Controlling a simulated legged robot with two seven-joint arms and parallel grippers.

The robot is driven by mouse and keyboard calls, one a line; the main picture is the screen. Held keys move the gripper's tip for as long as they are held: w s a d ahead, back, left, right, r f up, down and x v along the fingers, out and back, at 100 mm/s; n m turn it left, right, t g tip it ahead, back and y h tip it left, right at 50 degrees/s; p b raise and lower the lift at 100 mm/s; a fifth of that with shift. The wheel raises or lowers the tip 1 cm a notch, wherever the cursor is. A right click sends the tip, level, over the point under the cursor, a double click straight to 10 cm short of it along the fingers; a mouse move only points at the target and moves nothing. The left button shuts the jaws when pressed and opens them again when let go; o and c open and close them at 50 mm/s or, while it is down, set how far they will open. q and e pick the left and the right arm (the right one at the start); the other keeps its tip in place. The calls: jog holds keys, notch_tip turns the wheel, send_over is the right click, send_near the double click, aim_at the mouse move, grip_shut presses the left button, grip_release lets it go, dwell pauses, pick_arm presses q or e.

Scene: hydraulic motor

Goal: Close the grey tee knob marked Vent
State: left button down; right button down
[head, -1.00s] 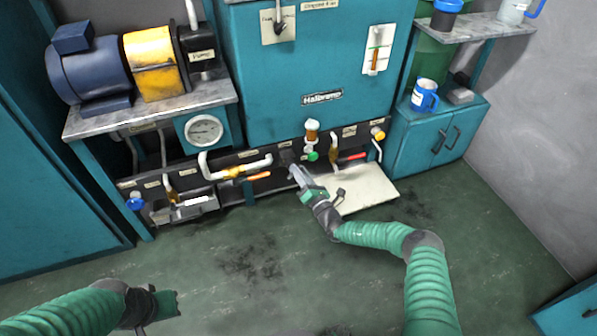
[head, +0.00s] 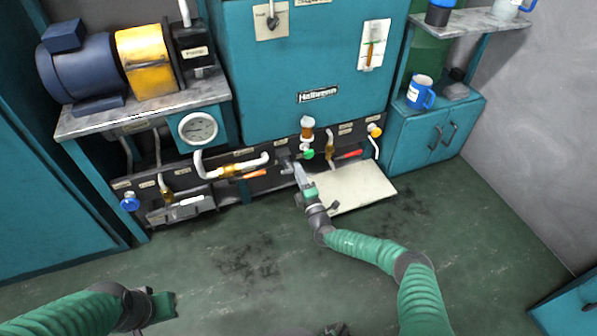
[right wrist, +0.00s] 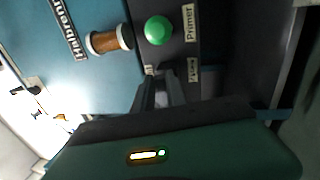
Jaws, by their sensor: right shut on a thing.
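The grey tee knob (head: 286,168) is on the dark lower panel, left of the green button. My right gripper (head: 298,170) reaches it from the front right and is shut on it. In the right wrist view my two dark fingers (right wrist: 163,90) are close together, and they and the gripper body hide most of the knob. A small label (right wrist: 193,70) beside the fingers is too blurred to read surely. My left gripper (head: 162,308) is low at the left, over the floor, far from the panel; its jaws do not show clearly.
A pale tray (head: 350,188) lies below the panel. The floor in front is clear.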

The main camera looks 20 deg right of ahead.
jog(key=shift+s+a+f+m, duration=0.15)
jog(key=shift+a+f+m, duration=0.15)
jog(key=shift+a+f, duration=0.25)
jog(key=c, duration=1.3)
grip_release()
jog(key=shift+r, duration=0.2)
jog(key=shift+d+r, duration=0.1)
jog(key=shift+d, duration=0.05)
